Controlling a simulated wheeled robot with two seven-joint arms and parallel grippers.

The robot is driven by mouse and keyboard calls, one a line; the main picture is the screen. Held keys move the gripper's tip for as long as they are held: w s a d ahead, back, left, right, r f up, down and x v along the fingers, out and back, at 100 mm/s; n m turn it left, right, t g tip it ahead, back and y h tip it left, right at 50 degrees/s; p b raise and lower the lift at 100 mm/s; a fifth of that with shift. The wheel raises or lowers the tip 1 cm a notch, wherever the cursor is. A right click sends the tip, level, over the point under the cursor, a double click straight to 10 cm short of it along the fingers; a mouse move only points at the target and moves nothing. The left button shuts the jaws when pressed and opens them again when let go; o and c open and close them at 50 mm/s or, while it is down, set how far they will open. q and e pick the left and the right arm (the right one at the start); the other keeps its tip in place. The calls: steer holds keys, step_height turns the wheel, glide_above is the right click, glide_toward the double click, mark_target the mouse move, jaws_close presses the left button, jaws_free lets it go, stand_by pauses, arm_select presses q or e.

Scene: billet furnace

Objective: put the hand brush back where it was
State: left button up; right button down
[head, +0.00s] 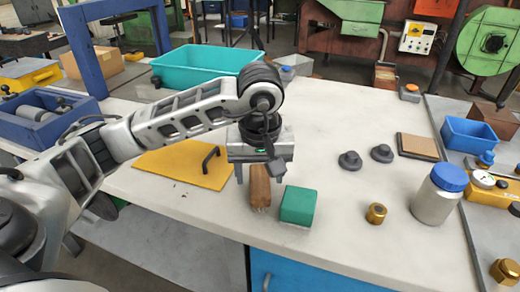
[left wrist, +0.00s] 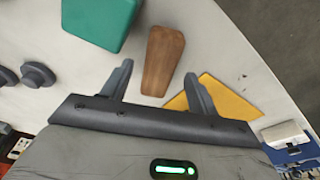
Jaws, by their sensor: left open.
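The hand brush (head: 260,188) is a brown wooden block with pale bristles showing at its near end. It lies on the light worktop near the front edge, just left of a green block (head: 298,205). My left gripper (head: 259,173) points down over the brush, open and empty. In the left wrist view the near end of the brush (left wrist: 162,60) shows between the two spread fingers (left wrist: 158,83), with gaps on both sides. I cannot tell how far the fingertips are above the worktop. My right gripper is not in view.
A yellow plate (head: 180,168) with a black handle lies left of the brush, with dark specks nearby. A teal bin (head: 205,75) stands behind. Dark knobs (head: 350,161), a brass nut (head: 376,213) and a blue-lidded jar (head: 437,200) stand right. The worktop between is clear.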

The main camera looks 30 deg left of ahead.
mark_target(260, 189)
arm_select(q)
step_height(260, 189, up, 8)
steer(key=s, duration=0.1)
steer(key=shift+d+p, duration=0.35)
steer(key=shift+p, duration=0.1)
steer(key=shift+s, duration=0.1)
